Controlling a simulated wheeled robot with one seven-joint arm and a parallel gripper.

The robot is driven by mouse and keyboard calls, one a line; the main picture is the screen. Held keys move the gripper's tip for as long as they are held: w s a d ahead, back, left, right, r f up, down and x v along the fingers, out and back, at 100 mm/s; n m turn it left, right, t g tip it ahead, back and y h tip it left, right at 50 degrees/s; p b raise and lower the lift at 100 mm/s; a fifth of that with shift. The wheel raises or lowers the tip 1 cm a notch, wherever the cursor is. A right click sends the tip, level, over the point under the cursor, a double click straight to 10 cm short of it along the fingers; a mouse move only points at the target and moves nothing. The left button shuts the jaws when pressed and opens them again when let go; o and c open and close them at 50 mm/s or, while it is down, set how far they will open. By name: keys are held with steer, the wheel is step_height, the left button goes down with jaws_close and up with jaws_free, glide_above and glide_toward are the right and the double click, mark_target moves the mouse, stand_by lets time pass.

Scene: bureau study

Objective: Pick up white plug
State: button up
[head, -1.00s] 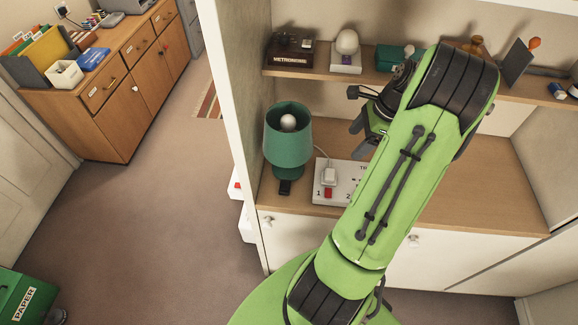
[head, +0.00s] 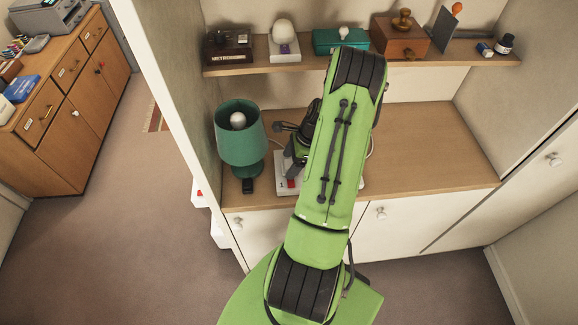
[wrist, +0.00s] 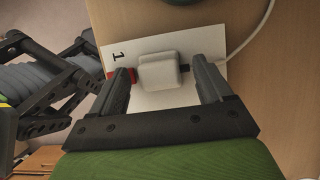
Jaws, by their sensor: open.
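The white plug (wrist: 158,72) sits on a white power strip (wrist: 180,97) marked "1" in the wrist view. It lies between and just beyond the fingertips of my open gripper (wrist: 168,80). A gap shows between the plug and each finger. In the head view my gripper (head: 294,162) points down over the power strip (head: 283,187) on the lower shelf, and the arm hides the plug and most of the strip. A red switch (wrist: 122,74) shows beside the left finger. A white cord (wrist: 248,42) runs off to the upper right.
A green lamp (head: 240,140) stands left of the strip, with a small black object (head: 248,186) before it. An upper shelf (head: 300,67) holds a metronome (head: 228,45), a teal box (head: 330,42) and a wooden box (head: 398,38). The lower shelf (head: 435,150) is clear at right.

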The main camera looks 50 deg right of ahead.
mark_target(291, 163)
steer(key=shift+s, duration=0.1)
steer(key=c, duration=1.2)
steer(key=shift+o, duration=0.2)
step_height(291, 163, up, 12)
steer(key=p, duration=0.1)
steer(key=shift+f+p, duration=0.25)
steer(key=shift+p, duration=0.05)
